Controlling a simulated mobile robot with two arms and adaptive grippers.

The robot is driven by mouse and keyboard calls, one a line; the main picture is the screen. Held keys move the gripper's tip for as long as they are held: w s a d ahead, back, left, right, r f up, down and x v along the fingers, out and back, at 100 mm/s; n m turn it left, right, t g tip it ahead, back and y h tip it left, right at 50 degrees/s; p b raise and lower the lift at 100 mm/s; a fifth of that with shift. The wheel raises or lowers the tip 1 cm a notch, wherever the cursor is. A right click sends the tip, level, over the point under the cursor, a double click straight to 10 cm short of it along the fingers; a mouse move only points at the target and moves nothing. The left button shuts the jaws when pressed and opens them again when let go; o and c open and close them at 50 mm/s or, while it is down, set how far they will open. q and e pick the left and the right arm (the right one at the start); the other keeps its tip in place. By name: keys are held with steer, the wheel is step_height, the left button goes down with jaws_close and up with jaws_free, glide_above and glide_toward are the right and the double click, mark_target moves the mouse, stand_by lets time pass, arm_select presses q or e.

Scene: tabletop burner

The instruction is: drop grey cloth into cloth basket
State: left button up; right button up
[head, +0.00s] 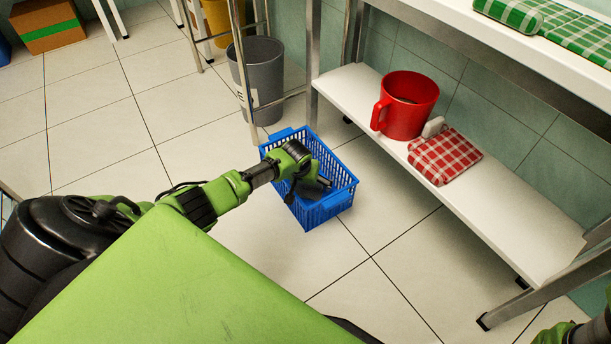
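The blue plastic basket (327,208) stands on the tiled floor, left of the low white shelf. My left arm reaches over the basket's near left side, and my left gripper (322,184) is inside or just above its opening. The gripper is small and dark here, and I cannot tell whether its fingers are open or shut. I cannot make out a grey cloth; the arm and basket walls hide part of the inside. Only a piece of my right arm shows at the bottom right corner; its gripper is out of view.
The low shelf (490,220) holds a red mug (408,105) and a red checked cloth (445,157). Green checked cloths (570,35) lie on the upper top. A grey bin (262,75) stands behind the basket. A cardboard box (48,25) is far left. Floor left of the basket is clear.

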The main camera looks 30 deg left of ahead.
arm_select(q)
step_height(320, 180, up, 10)
stand_by(0.8)
stand_by(0.3)
